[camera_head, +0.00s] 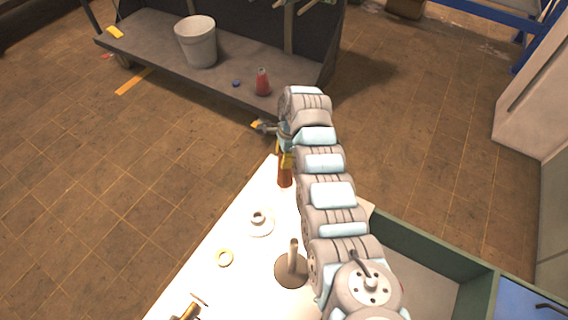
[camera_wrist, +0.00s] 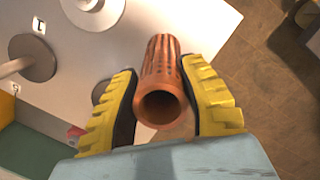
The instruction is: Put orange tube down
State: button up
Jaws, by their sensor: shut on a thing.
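The orange tube (camera_wrist: 160,85) is a copper-orange hollow cylinder with slots along its side. In the wrist view its open end faces the camera, between the two yellow-padded fingers of my gripper (camera_wrist: 165,105). My gripper is shut on it. In the head view the tube (camera_head: 285,176) hangs below my gripper (camera_head: 286,158), near the far end of the white table (camera_head: 232,235). The arm partly hides it there. I cannot tell whether its lower end touches the table.
A cart beyond carries a bucket (camera_head: 197,42) and a red flask (camera_head: 262,83). A green-edged bin (camera_head: 435,245) adjoins at right.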

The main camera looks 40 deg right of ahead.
jog(key=shift+d+f, duration=0.1)
jog(key=shift+f, duration=0.15)
jog(key=shift+w+d+f+b, duration=0.15)
jog(key=shift+f+b, duration=0.8)
jog(key=shift+f, duration=0.9)
jog(key=o, duration=1)
jog(key=shift+s+d+r+p, duration=0.2)
jog(key=shift+r+p, duration=0.3)
jog(key=shift+r, duration=1.55)
jog(key=shift+s+d+r+p, duration=0.1)
jog(key=shift+d+r+p, duration=0.35)
jog(key=shift+r, duration=1.55)
jog(key=shift+s+d+r+p, duration=0.15)
jog(key=shift+r+p, duration=0.4)
jog(key=shift+r, duration=1.5)
